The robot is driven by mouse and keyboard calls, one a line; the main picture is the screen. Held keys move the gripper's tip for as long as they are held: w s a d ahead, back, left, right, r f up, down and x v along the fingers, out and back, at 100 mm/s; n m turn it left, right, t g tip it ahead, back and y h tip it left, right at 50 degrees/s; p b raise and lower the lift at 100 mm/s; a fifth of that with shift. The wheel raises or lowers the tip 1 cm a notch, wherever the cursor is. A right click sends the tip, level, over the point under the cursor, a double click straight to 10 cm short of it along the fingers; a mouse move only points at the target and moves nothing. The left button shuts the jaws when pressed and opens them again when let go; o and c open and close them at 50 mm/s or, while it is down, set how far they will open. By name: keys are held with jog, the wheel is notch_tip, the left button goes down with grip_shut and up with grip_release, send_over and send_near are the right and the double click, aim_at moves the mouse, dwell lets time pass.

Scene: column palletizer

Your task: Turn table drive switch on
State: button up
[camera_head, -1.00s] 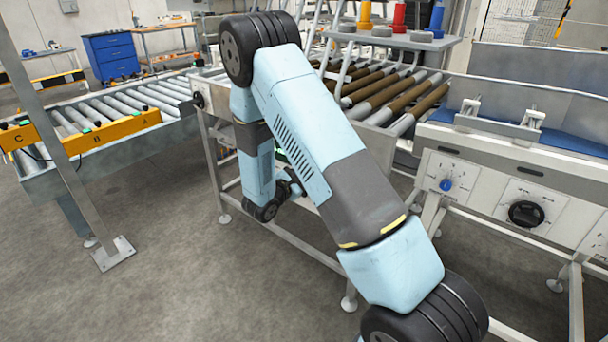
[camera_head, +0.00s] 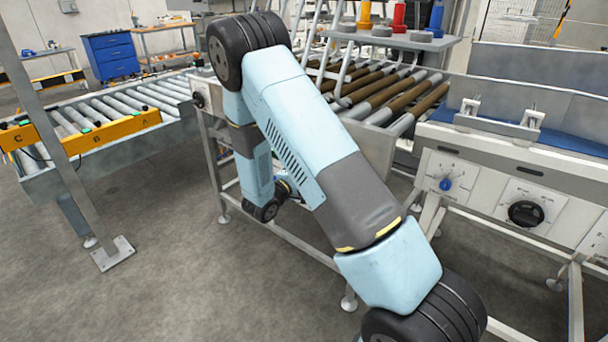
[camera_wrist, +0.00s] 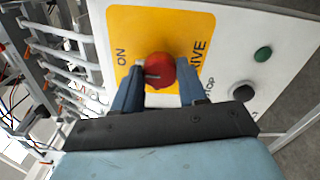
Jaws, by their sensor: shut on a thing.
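The table drive switch is a round red knob (camera_wrist: 160,71) on a yellow plate (camera_wrist: 128,22) in the wrist view. A dark slot or mark shows on the knob's left side, pointing roughly toward "ON". In the head view my arm hides the gripper and the knob.
A green button (camera_wrist: 263,54) and a black button (camera_wrist: 243,91) sit right of the plate on the white panel. In the head view, a blue knob (camera_head: 445,184) and a black dial (camera_head: 526,213) are on the right panel. A roller conveyor (camera_head: 140,100) stands left.

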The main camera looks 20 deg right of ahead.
jog(key=shift+s+d+f+m, duration=0.2)
jog(key=shift+s+d+m, duration=0.05)
jog(key=shift+m, duration=0.05)
dwell(0.4)
jog(key=o, duration=1.1)
jog(key=shift+w+a+r, duration=0.1)
jog(key=shift+w+a, duration=0.05)
jog(key=shift+c, duration=0.2)
jog(key=v, duration=1.3)
jog(key=shift+s+a, duration=0.25)
jog(key=shift+a, duration=0.05)
